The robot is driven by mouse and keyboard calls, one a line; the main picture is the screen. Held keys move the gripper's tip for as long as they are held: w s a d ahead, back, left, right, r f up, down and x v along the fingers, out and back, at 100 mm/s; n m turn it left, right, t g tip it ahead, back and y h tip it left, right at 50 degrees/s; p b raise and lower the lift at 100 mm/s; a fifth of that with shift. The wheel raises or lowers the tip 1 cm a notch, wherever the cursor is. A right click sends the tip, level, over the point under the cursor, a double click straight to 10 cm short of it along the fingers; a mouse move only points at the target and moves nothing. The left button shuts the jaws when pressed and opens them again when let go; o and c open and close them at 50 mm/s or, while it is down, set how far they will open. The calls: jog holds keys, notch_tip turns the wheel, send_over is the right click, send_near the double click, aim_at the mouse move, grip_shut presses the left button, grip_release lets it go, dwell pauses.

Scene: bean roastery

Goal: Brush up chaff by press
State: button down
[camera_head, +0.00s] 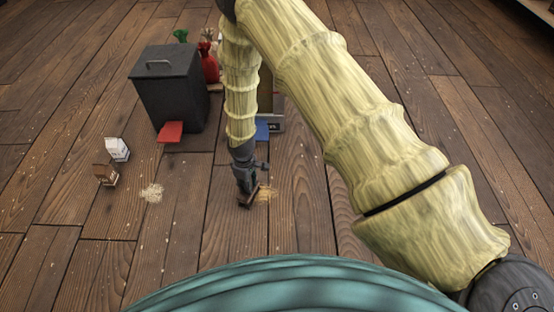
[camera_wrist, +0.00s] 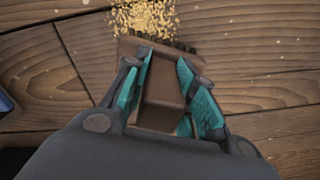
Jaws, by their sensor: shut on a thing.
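My gripper (camera_wrist: 165,85) is shut on a brown wooden brush (camera_wrist: 160,100), holding it down at the floor with its dark bristles pointing away from me in the wrist view. A pile of golden chaff (camera_wrist: 147,16) lies right at the bristles' far side. In the head view my gripper (camera_head: 246,188) is low over the floor, with the brush (camera_head: 247,200) beneath it and the golden chaff (camera_head: 266,194) just to its right. A second, paler pile of chaff (camera_head: 152,193) lies farther left on the floor. Whether the bristles touch the floor is hard to tell.
A dark bin (camera_head: 170,90) with a red pedal (camera_head: 171,132) stands at the back left, with a red sack (camera_head: 210,65) behind it. A white carton (camera_head: 117,149) and a brown one (camera_head: 105,174) stand at left. A blue piece (camera_head: 262,130) shows behind my arm. Floor at right is clear.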

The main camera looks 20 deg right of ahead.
jog(key=shift+w+a, duration=0.2)
jog(key=shift+a, duration=0.35)
jog(key=shift+w+a, duration=0.2)
jog(key=shift+a, duration=0.35)
notch_tip(320, 180, up, 8)
jog(key=p, duration=0.7)
